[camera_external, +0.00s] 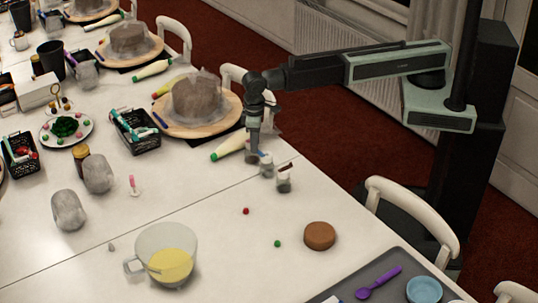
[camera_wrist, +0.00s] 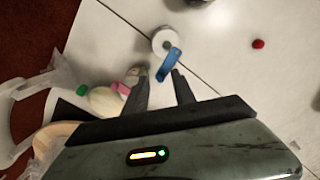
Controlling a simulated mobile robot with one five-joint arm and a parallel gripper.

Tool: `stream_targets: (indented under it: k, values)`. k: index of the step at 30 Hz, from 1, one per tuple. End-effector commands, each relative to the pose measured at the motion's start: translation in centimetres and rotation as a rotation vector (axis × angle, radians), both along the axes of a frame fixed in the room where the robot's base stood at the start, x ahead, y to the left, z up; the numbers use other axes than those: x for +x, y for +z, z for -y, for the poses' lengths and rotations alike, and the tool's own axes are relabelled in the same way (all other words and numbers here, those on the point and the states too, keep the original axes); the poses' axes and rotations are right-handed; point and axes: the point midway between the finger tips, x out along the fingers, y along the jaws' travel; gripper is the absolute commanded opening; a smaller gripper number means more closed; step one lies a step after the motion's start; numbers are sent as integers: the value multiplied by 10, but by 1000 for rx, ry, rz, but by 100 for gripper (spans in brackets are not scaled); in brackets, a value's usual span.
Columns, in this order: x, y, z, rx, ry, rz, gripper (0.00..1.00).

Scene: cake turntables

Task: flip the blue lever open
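The blue lever (camera_wrist: 169,64) shows in the wrist view, slanting from the rim of a small round white container (camera_wrist: 163,38) toward my fingers. My gripper (camera_wrist: 160,75) is open, with its two dark fingers apart and nothing between them; the lever's near end is just ahead of the gap. Whether a finger touches it I cannot tell. In the external view my gripper (camera_external: 253,156) points down close to the table, beside a small white container (camera_external: 266,169) with a bluish top. The lever itself is too small to make out there.
Another small jar (camera_external: 284,183) stands just right of the container. A green-tipped white bottle (camera_external: 230,146) and a turntable with a wrapped grey cake (camera_external: 200,98) are close on the left. A red ball (camera_external: 246,211) lies in front, where the table is mostly clear.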

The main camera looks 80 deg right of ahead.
Motion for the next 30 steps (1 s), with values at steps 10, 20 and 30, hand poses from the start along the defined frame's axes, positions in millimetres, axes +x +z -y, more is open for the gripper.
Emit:
stream_targets:
  k: [10,20,30]
  values:
    - [1,0,-1,0,24,0,0]
    - [3,0,-4,0,119,0,0]
    - [3,0,-4,0,118,0,32]
